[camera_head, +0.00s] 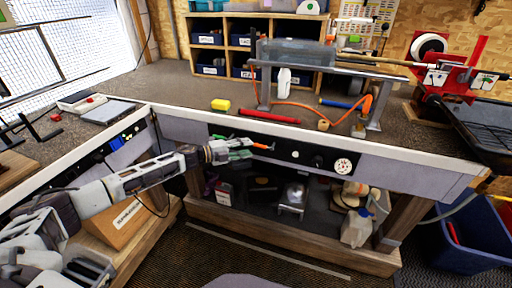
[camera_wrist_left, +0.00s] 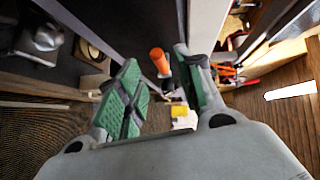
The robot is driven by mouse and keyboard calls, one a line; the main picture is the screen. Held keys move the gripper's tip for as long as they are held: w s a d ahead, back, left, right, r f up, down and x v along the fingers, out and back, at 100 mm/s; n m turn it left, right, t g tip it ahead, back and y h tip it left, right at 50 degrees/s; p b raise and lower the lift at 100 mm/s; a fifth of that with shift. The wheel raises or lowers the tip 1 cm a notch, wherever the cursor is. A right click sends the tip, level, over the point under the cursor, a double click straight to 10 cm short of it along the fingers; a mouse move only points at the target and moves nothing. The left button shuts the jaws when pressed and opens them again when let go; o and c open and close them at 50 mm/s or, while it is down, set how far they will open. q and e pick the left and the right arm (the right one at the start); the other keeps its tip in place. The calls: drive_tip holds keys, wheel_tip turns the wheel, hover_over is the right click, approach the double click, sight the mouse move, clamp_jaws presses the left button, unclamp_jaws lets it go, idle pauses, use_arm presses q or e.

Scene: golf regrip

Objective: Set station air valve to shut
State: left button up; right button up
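The station air valve appears to be the small orange-red lever (camera_head: 263,146) on the black panel (camera_head: 315,158) along the bench front. In the left wrist view an orange handle (camera_wrist_left: 159,61) shows just beyond my fingertips, roughly between them. My left gripper (camera_head: 240,148) reaches in from the left, close in front of the panel and beside the lever. Its green-padded fingers (camera_wrist_left: 157,88) are apart with nothing clamped between them. I cannot tell whether a finger touches the lever. The valve body is partly hidden by the gripper. My right gripper is not in view.
A round white gauge (camera_head: 343,166) sits on the panel to the right. A lower shelf (camera_head: 262,207) holds bottles. A blue bin (camera_head: 466,243) stands at right.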

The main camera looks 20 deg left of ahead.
sight(256, 146)
use_arm(q)
drive_tip(key=shift+x, duration=2.55)
clamp_jaws()
